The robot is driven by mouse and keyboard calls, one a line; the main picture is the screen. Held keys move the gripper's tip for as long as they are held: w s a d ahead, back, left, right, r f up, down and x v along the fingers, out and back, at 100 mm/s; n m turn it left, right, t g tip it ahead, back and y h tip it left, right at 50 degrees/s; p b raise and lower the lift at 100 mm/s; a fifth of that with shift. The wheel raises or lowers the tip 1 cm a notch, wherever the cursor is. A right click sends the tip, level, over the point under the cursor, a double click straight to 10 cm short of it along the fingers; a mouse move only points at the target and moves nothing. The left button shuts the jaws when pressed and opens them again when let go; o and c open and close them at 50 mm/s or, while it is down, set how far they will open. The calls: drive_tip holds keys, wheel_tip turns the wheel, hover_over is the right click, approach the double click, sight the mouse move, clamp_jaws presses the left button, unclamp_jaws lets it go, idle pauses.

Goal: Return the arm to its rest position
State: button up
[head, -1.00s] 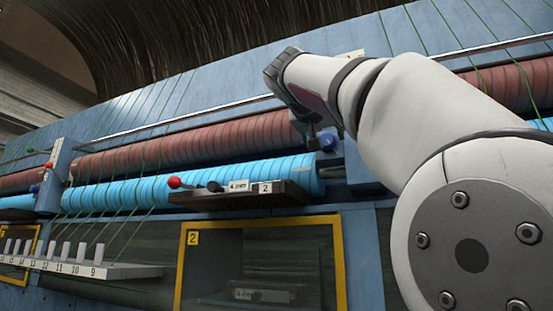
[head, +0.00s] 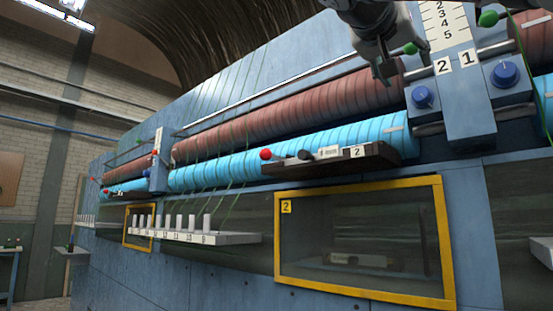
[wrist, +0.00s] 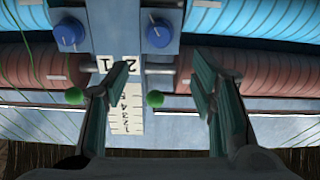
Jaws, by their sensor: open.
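My gripper (head: 383,70) hangs at the top of the head view, in front of the machine's upper right part. In the wrist view my gripper (wrist: 165,82) has its two fingers spread apart with nothing between them. Behind the fingers in the wrist view is a blue post with a numbered scale (wrist: 127,110), two blue knobs and two green knobs. The same post (head: 466,100) is at the right in the head view, beside my gripper. Most of my arm is out of the head view.
The blue machine carries brown rollers (head: 290,108) above light blue rollers (head: 225,167). A dark bar with a red-knobbed lever (head: 266,154) juts out in front. Below are a yellow-framed window (head: 360,295) and a white numbered shelf with pegs (head: 225,239). Floor shows at the far left.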

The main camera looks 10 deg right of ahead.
drive_tip(key=s+a+f+n+g+y, duration=0.2)
drive_tip(key=f+n+y, duration=0.2)
drive_tip(key=f, duration=1.2)
drive_tip(key=s+a+f+n+g+y, duration=0.1)
drive_tip(key=a+f+n+g+y, duration=0.15)
drive_tip(key=f, duration=1.35)
drive_tip(key=s+a+f+n+g+y, duration=0.1)
drive_tip(key=s+a+f+g+y, duration=0.15)
drive_tip(key=s+f, duration=0.55)
drive_tip(key=s+a+f+n+g+y, duration=0.1)
drive_tip(key=s+a+f+y, duration=0.3)
drive_tip(key=f, duration=0.8)
drive_tip(key=s+a+f+n+g+y, duration=0.1)
drive_tip(key=s+f+n+g, duration=0.1)
drive_tip(key=s+f, duration=0.7)
wheel_tip(320, 180, up, 15)
drive_tip(key=w+t+p, duration=0.2)
drive_tip(key=t+p, duration=0.1)
drive_tip(key=p, duration=1.1)
drive_tip(key=shift+w+f+p, duration=0.15)
drive_tip(key=shift+w+p, duration=0.05)
drive_tip(key=shift+p, duration=0.1)
drive_tip(key=shift+m, duration=0.25)
